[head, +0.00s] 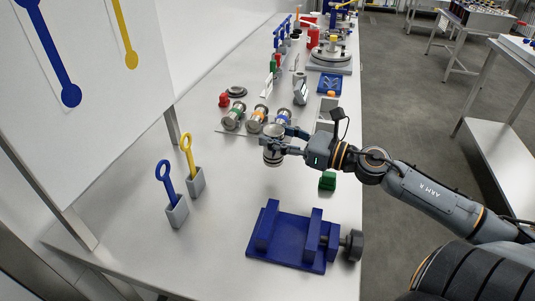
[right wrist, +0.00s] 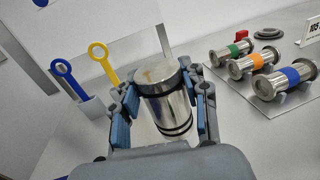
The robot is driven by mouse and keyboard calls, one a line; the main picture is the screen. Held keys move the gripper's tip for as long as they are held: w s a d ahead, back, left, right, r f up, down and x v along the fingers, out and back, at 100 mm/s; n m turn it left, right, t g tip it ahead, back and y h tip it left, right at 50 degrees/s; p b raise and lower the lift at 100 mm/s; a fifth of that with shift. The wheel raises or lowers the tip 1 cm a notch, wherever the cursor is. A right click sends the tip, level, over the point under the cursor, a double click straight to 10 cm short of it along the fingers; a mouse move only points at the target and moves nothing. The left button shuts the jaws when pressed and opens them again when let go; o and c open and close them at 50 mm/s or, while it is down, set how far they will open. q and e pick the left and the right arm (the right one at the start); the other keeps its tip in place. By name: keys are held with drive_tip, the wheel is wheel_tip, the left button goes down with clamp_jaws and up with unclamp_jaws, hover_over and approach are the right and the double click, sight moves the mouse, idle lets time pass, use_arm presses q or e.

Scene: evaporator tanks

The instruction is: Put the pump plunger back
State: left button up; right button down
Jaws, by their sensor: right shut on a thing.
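A shiny metal cylinder with dark rings near one end, which looks like the pump plunger (right wrist: 165,95), is between the fingers of my right gripper (right wrist: 165,108). The fingers press on it from both sides. In the head view the plunger (head: 271,157) is held upright by my right gripper (head: 277,144), over the bench. I cannot tell its exact height above the bench. Three metal cylinders with a green band (head: 233,116), an orange band (head: 258,117) and a blue band (head: 282,118) lie on a plate behind it. My left gripper is not in view.
A blue vise-like fixture (head: 290,241) stands at the bench front. Blue (head: 167,182) and yellow (head: 188,150) ring-ended tools stand in grey holders at left. A green block (head: 327,181) lies near the right edge. The bench between the holders and fixture is clear.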

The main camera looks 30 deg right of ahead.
sight(267, 153)
drive_tip(key=shift+w+a+f, duration=0.45)
drive_tip(key=shift+w+f, duration=0.1)
drive_tip(key=shift+f, duration=0.15)
drive_tip(key=shift+w+a+f, duration=0.2)
drive_tip(key=shift+a+f, duration=0.05)
drive_tip(key=shift+f, duration=1.7)
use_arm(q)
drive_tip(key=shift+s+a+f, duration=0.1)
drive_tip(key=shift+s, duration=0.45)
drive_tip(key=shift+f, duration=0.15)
use_arm(e)
drive_tip(key=c, duration=0.7)
unclamp_jaws()
drive_tip(key=shift+f, duration=0.1)
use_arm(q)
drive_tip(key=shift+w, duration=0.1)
